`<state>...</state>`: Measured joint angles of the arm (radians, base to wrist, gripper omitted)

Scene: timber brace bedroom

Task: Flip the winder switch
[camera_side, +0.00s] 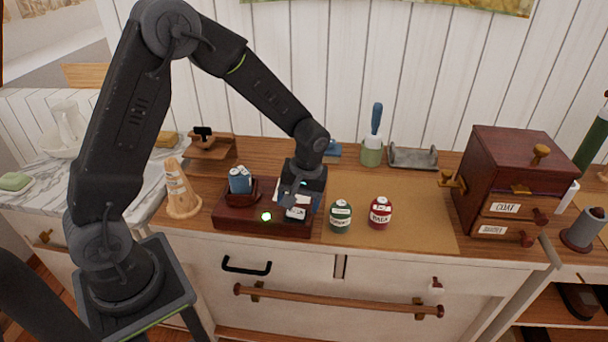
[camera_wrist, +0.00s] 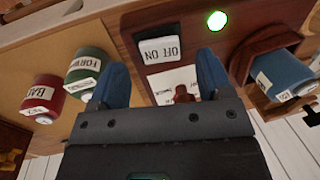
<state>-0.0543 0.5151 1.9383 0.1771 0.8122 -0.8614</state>
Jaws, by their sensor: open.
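The winder is a dark red wooden base (camera_side: 236,222) with blue cylinders (camera_side: 240,180) in a holder on its left; one blue cylinder (camera_wrist: 284,78) also shows in the wrist view. A green lamp (camera_side: 266,216) on its front glows, also in the wrist view (camera_wrist: 217,20). The white switch (camera_wrist: 160,49), marked OFF and ON, appears upside down in the wrist view; which end is pressed I cannot tell. My gripper (camera_side: 299,196) is above the base's right part. Its blue fingers (camera_wrist: 163,82) are apart, with a white card and small red post visible between them; the switch is just beyond the fingertips.
A green jar (camera_side: 340,216) and a red jar (camera_side: 380,213) stand close to the right of the winder. A wooden cone (camera_side: 180,192) stands left. A drawer chest (camera_side: 512,180) stands far right. The tan mat (camera_side: 425,225) has free room.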

